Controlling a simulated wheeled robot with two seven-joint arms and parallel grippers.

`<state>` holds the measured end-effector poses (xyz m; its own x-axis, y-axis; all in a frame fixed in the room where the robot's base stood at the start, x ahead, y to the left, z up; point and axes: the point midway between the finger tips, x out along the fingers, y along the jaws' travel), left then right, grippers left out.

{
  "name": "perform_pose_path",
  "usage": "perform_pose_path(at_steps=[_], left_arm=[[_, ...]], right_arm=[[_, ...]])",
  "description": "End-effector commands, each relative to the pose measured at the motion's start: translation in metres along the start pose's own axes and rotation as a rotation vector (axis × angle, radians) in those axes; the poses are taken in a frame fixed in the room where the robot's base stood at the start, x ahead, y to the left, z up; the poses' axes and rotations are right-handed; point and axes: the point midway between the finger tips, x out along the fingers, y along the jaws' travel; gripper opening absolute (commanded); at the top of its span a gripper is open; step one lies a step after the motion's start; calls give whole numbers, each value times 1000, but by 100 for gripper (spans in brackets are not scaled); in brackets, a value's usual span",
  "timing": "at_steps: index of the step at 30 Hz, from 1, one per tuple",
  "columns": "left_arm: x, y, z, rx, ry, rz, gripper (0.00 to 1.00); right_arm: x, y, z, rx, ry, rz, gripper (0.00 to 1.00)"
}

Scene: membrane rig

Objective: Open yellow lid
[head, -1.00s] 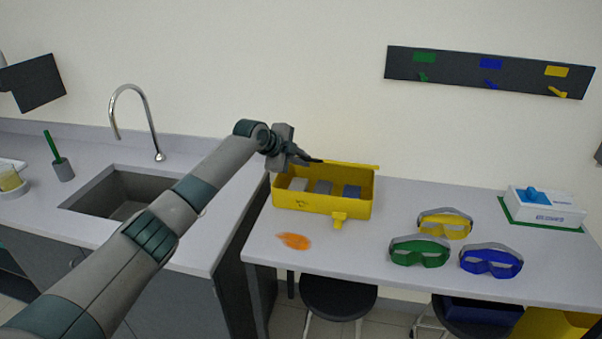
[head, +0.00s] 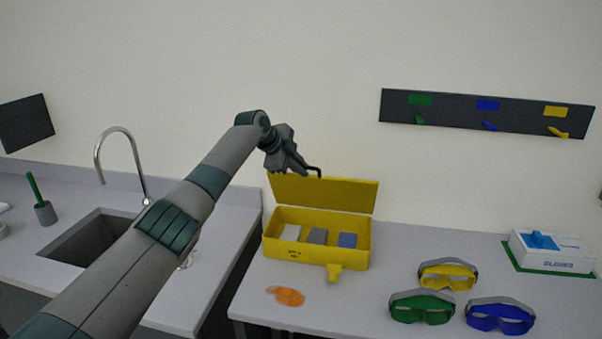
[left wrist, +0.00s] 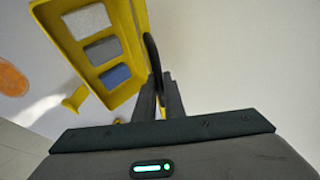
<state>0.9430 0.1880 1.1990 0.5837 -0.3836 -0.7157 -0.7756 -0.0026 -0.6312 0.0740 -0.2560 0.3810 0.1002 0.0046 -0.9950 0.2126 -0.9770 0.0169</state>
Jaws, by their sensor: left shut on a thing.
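The yellow box (head: 290,253) stands on the bench, with its yellow lid (head: 345,194) raised steeply at the back. Grey and blue blocks lie inside, and a yellow latch (head: 334,273) hangs at the front. My left gripper (head: 307,170) is at the lid's upper left edge, shut on a dark curved handle (head: 316,169). In the left wrist view my fingers (left wrist: 160,94) close around this black handle (left wrist: 151,55), beside the lid seen nearly edge-on (left wrist: 141,15). My right gripper is not in view.
Orange gloves or cloth (head: 286,296) lie in front of the box. Yellow (head: 447,275), green (head: 421,308) and blue goggles (head: 500,316) lie to the right, with a white box (head: 550,252) beyond. A sink and faucet (head: 122,133) are left.

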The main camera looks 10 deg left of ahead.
Motion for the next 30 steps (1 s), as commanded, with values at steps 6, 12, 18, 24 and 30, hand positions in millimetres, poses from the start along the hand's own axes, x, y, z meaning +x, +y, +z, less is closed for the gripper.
perform_pose_path(at_steps=[6, 12, 18, 24, 30], left_arm=[[0, 1, 1, -2, -2, 3, 0], [1, 1, 1, -2, -2, 3, 0], [0, 1, 1, -2, -2, 3, 28], [0, 1, 1, -1, -2, 3, 28], [-3, 0, 1, -1, -2, 2, 28]], right_arm=[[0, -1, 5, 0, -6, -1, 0], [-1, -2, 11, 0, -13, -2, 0], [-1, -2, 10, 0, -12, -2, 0], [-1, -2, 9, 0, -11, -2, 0], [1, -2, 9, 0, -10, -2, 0]])
